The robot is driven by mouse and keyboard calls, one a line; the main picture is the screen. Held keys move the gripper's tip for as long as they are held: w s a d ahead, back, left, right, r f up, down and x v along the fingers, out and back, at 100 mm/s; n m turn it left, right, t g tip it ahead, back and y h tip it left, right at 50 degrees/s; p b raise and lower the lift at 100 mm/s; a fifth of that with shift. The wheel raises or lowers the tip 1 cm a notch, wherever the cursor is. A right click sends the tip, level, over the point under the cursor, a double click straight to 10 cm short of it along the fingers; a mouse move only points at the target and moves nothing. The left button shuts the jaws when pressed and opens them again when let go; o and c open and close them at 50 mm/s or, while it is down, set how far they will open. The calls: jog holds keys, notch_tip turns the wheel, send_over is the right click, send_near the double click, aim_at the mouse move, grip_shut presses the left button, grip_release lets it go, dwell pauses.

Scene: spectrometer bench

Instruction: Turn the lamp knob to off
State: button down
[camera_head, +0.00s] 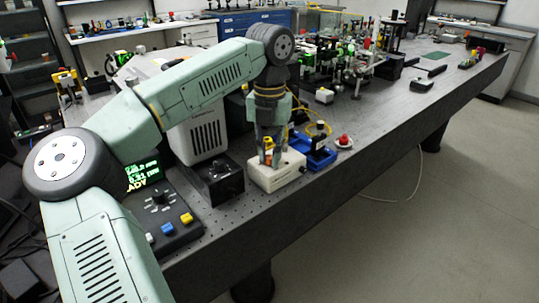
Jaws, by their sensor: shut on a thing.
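My gripper (271,160) points straight down onto the top of a small cream-white box (273,181) near the front edge of the bench. Its fingers are shut on the lamp knob, which they hide almost fully. An orange and yellow patch shows at the fingers, too small to make out. The knob's pointer and any off mark cannot be read from here. The box sits flat on the bench.
A black box (226,188) with a dial stands just left of the white box. Blue trays (321,158) and a red-topped item (344,141) lie to its right. A control panel (165,215) with coloured buttons is at front left. The bench's right part is clearer.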

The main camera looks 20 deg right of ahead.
aim_at(270, 157)
jog(key=shift+n, duration=1)
jog(key=c, duration=1.5)
grip_release()
notch_tip(270, 157, up, 12)
jog(key=shift+r, duration=0.1)
